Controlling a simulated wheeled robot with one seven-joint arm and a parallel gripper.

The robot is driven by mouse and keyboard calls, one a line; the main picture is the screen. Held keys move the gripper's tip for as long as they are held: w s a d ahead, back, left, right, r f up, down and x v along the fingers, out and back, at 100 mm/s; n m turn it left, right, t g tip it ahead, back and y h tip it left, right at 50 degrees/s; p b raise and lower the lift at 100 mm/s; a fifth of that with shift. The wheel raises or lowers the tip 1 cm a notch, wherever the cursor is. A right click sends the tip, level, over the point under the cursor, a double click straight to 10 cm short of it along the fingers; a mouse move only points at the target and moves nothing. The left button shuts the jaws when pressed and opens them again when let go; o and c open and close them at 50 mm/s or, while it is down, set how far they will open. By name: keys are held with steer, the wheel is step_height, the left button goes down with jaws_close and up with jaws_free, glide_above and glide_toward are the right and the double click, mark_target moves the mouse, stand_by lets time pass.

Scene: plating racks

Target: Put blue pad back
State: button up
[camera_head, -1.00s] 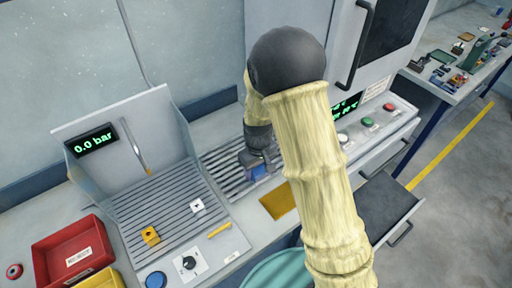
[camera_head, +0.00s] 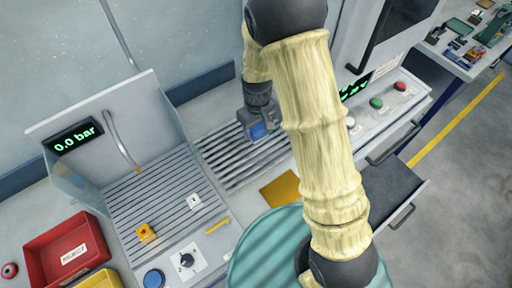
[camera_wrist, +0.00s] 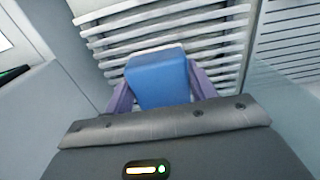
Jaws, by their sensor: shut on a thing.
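The blue pad is a small blue block (camera_wrist: 158,80) with a paler top edge, held between the purple-grey fingers in the wrist view. My gripper (camera_head: 258,133) is shut on it, over the grey slatted rack (camera_head: 222,165) in the middle of the bench in the head view. The blue face of the pad (camera_head: 259,131) shows between the fingers there. In the wrist view, pale slats lie beyond the pad. I cannot tell whether the pad touches the slats.
A red bin (camera_head: 66,250) stands at the lower left. An ochre plate (camera_head: 280,188) lies in front. A cabinet and open drawer (camera_head: 388,190) are right.

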steer(key=p, duration=0.2)
glide_above(256, 150)
step_height(256, 150, down, 6)
steer(key=shift+w+d+r, duration=0.1)
steer(key=shift+w+d, duration=0.05)
steer(key=shift+b, duration=0.3)
steer(key=shift+s, duration=0.2)
step_height(256, 150, down, 4)
steer(key=shift+r+p, duration=0.15)
steer(key=shift+p, duration=0.5)
steer(key=shift+f, duration=0.25)
